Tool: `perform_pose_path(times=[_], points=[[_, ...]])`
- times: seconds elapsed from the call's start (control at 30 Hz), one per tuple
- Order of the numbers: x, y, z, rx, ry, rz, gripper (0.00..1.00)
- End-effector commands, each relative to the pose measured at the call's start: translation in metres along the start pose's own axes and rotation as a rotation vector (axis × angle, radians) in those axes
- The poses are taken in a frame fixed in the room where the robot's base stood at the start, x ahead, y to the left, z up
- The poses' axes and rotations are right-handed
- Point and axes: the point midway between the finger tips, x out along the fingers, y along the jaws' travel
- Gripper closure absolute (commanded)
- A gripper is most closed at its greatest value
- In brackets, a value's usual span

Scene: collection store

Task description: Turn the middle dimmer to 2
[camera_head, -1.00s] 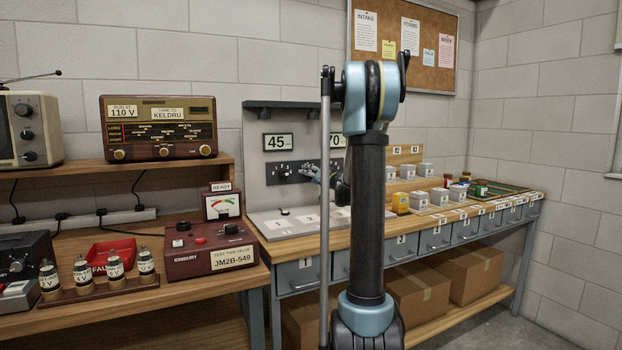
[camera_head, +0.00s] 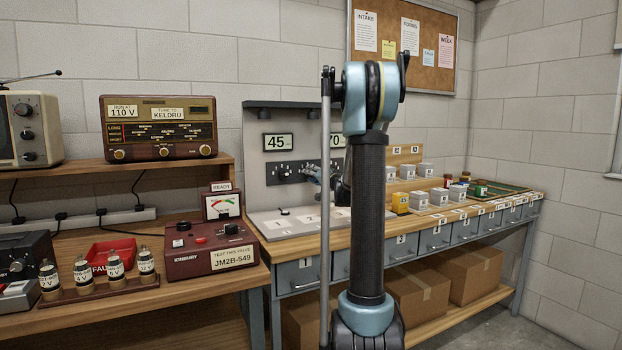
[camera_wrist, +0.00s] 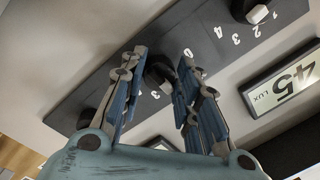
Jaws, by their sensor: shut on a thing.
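A dark dimmer strip (camera_wrist: 100,65) with white numerals crosses the wrist view, which sees it nearly upside down. The middle dimmer's dark knob (camera_wrist: 158,70) sits between the two blue fingers of my gripper (camera_wrist: 163,84), which is shut on it. Another dimmer knob (camera_wrist: 258,13) with a light pointer shows at the upper right. Part of a third knob (camera_wrist: 84,118) shows at the lower left. In the head view my gripper (camera_head: 313,173) is at the strip (camera_head: 285,172), partly hidden behind my arm.
A display (camera_head: 278,142) above the strip reads 45; a second display (camera_head: 338,141) reads 70, partly covered by my arm. A shelf board (camera_head: 285,105) overhangs the panel. Numbered plates lie on the bench below. A red tester (camera_head: 208,252) stands at the left.

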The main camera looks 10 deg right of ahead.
Motion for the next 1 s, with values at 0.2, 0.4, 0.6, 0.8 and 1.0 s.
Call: perform_pose_path(times=[0.2, 0.4, 0.6, 0.8, 1.0], points=[[-0.001, 0.002, -0.001, -0.003, 0.003, 0.004, 0.68], [-0.001, 0.001, -0.001, -0.003, 0.002, 0.003, 0.5], [-0.001, 0.001, 0.0, -0.002, 0.001, 0.002, 0.5], [-0.014, 0.001, -0.001, -0.003, 0.002, 0.002, 0.5], [-0.05, 0.001, 0.0, -0.003, 0.002, 0.003, 0.5]])
